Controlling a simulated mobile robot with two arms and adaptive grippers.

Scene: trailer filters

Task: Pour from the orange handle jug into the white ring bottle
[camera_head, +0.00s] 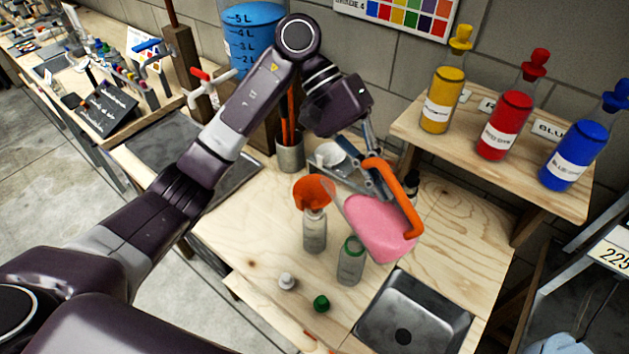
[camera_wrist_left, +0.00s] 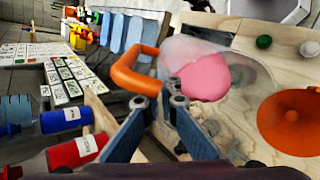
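My left gripper (camera_head: 378,182) is shut on the orange handle (camera_head: 408,198) of a clear jug holding pink liquid (camera_head: 375,228). The jug is tilted above the table, its mouth toward the left, close to an orange funnel (camera_head: 312,192). The funnel sits on a clear bottle with a pale neck ring (camera_head: 314,236), apparently the white ring bottle. I see no clear stream of liquid. The left wrist view also shows the fingers at the handle (camera_wrist_left: 135,76), the pink liquid (camera_wrist_left: 207,78) and the funnel (camera_wrist_left: 292,118). My right gripper is not in view.
A green ring bottle (camera_head: 350,265) stands under the jug's near side. A white cap (camera_head: 287,282) and green cap (camera_head: 321,303) lie in front. A metal sink (camera_head: 414,310) is at front right. Yellow (camera_head: 442,100), red (camera_head: 505,125) and blue (camera_head: 577,155) bottles stand on a raised shelf.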

